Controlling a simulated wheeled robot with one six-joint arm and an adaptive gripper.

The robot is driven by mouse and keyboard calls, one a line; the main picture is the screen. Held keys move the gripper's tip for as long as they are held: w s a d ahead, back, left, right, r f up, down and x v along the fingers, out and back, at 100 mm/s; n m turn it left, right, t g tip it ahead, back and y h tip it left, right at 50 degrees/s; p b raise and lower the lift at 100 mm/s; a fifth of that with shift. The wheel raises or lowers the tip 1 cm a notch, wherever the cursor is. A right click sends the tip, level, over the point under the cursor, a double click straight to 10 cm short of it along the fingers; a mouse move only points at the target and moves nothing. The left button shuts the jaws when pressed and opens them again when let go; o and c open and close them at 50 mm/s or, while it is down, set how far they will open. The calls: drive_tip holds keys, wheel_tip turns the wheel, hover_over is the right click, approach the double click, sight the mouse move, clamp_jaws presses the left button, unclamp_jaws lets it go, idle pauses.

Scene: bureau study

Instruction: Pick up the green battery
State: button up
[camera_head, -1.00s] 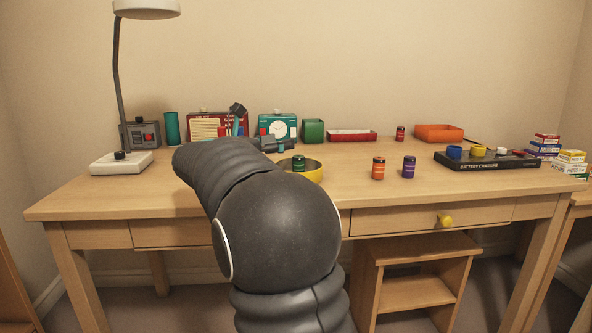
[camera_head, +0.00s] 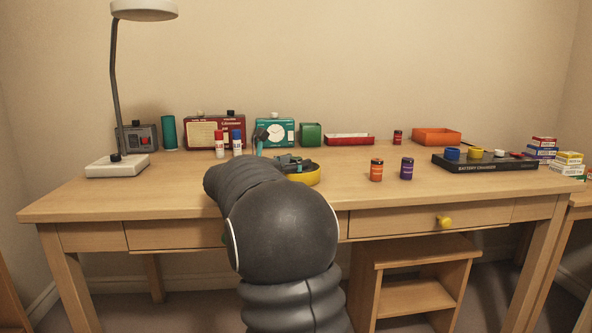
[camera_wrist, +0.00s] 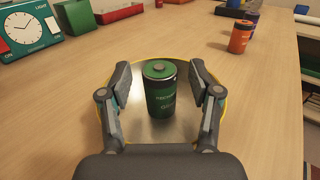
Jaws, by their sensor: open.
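The green battery (camera_wrist: 160,88) stands upright in a shallow yellow-rimmed round dish (camera_wrist: 152,132) in the wrist view. My gripper (camera_wrist: 161,72) is open, with one finger on each side of the battery and a visible gap at both sides. In the head view my gripper (camera_head: 290,163) is over the yellow dish (camera_head: 314,177), and my arm hides part of the dish. The green battery cannot be made out clearly there.
An orange battery (camera_head: 376,170) and a purple battery (camera_head: 407,168) stand right of the dish. A battery charger (camera_head: 485,163) lies farther right. Radios, a clock (camera_head: 275,131) and a green box (camera_head: 311,134) line the back. The desk front is clear.

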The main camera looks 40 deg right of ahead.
drive_tip(key=shift+d, duration=0.35)
drive_tip(key=shift+c, duration=0.2)
clamp_jaws()
drive_tip(key=shift+r, duration=0.15)
